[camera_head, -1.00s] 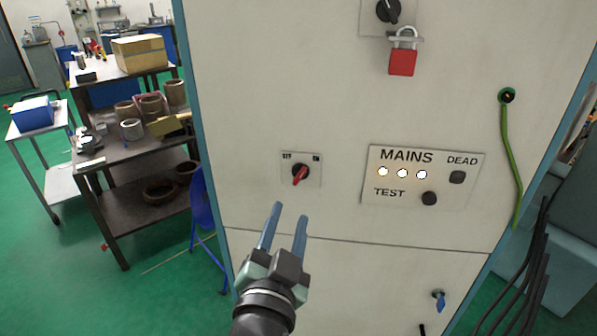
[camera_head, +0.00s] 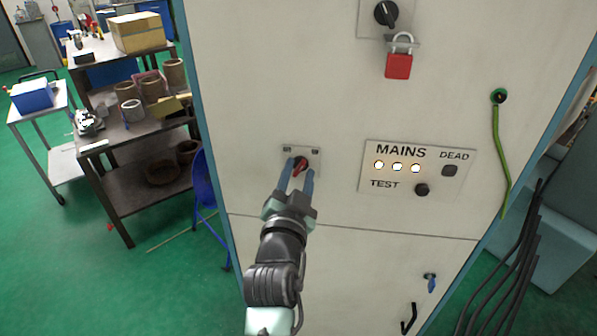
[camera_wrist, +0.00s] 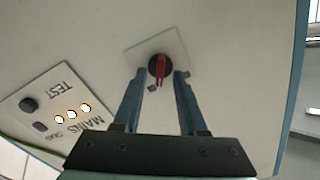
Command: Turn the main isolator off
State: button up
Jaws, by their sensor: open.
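The main isolator is a small plate with a black rotary switch and a red handle (camera_head: 301,164) on the cabinet front. In the wrist view the red handle (camera_wrist: 160,68) lies between the tips of my gripper (camera_wrist: 160,74). In the head view my gripper (camera_head: 300,168) reaches up to the switch, with its two blue fingers apart on either side of the handle. The fingers partly hide the switch plate. I cannot tell whether either finger touches the handle.
The MAINS panel (camera_head: 416,172) right of the switch has three lit lamps and dark buttons. A red padlock (camera_head: 399,66) hangs from a hasp below another black knob (camera_head: 387,12). A green cable (camera_head: 496,150) runs down at right. A shelf trolley (camera_head: 140,132) stands left of the cabinet.

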grip_shut()
dwell(0.5)
jog(key=n+b, duration=0.1)
jog(key=n, duration=0.4)
jog(key=shift+a+n+b, duration=0.1)
jog(key=shift+n+b, duration=0.25)
jog(key=shift+n, duration=0.05)
jog(key=n, duration=0.6)
jog(key=shift+a, duration=0.2)
grip_release()
